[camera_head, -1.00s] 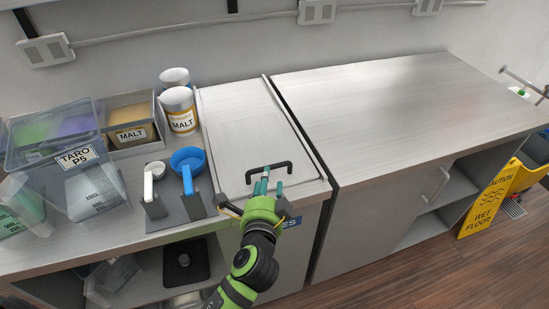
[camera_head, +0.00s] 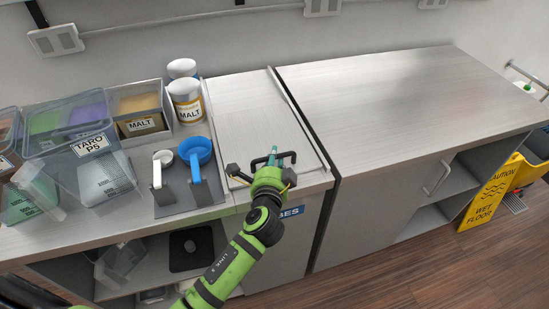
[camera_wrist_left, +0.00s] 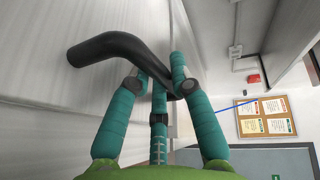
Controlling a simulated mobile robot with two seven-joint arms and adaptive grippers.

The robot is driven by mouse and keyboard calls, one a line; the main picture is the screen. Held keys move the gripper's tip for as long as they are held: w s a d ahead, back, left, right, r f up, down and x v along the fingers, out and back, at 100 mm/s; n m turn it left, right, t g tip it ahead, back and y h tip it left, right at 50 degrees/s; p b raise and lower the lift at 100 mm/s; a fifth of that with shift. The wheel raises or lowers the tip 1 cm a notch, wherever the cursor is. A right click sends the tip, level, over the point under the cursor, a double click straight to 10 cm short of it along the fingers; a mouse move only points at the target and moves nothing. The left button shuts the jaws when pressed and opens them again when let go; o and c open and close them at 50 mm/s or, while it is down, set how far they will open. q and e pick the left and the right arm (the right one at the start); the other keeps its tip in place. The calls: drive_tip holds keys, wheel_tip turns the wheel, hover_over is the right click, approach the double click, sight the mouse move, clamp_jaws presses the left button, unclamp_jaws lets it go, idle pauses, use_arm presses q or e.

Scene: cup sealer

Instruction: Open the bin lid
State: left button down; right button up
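The bin lid (camera_head: 250,120) is a flat metallic panel in the counter, with a black bar handle (camera_head: 236,171) near its front edge. The lid lies down, level with the counter as far as I can see. My left gripper (camera_head: 277,158) is at the handle, its teal fingers reaching over it. In the left wrist view the black handle (camera_wrist_left: 105,48) runs between the teal fingers, which are closed in around it. The green hand hides part of the handle in the head view. My right gripper is not in view.
Left of the lid stand malt jars (camera_head: 187,100), a malt box (camera_head: 140,122), a clear taro container (camera_head: 85,140) and a blue scoop (camera_head: 197,155) on a dark stand. A clear metal counter (camera_head: 390,110) lies to the right, with a yellow wet floor sign (camera_head: 488,195) beyond.

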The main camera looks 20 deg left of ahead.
sight(261, 134)
use_arm(q)
drive_tip(key=shift+w, duration=0.1)
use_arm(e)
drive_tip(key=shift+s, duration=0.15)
use_arm(q)
drive_tip(key=w+a, duration=0.2)
drive_tip(key=w, duration=0.1)
drive_tip(key=w+a+b, duration=0.1)
drive_tip(key=w+a, duration=0.2)
drive_tip(key=w, duration=0.1)
drive_tip(key=w+a, duration=0.2)
drive_tip(key=w, duration=0.2)
drive_tip(key=shift+w+a, duration=0.1)
drive_tip(key=shift+a, duration=0.2)
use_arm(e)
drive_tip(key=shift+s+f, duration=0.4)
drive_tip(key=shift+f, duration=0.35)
use_arm(q)
drive_tip(key=c, duration=1.1)
unclamp_jaws()
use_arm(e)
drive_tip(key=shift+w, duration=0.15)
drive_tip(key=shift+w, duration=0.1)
use_arm(q)
drive_tip(key=v, duration=1.2)
